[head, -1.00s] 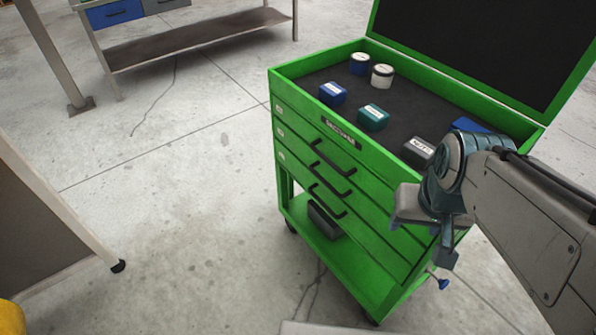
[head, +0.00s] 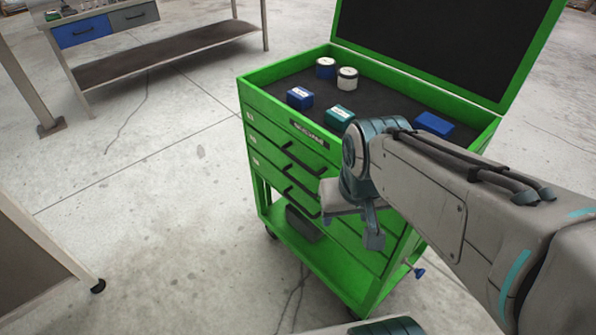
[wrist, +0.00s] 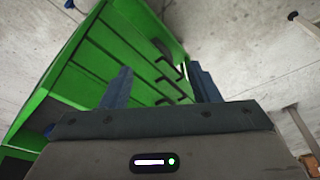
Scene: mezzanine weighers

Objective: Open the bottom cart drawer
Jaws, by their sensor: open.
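The green cart (head: 262,108) stands ahead with its drawers shut. The bottom drawer (head: 271,178) is the lowest of three fronts, each with a black bar handle. Its handle (head: 303,207) shows just left of my gripper (head: 356,225) in the head view; my arm hides the right part of the fronts. In the wrist view the cart appears turned over, and the bottom handle (wrist: 172,69) lies beyond and between my spread fingers (wrist: 162,84). My gripper is open and empty, apart from the handle as far as I can tell.
Small boxes (head: 300,98) and round tins (head: 347,78) stand on the cart top under the raised lid (head: 440,45). A dark box (head: 303,224) sits on the lower shelf. A workbench (head: 165,50) stands back left. The floor left of the cart is clear.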

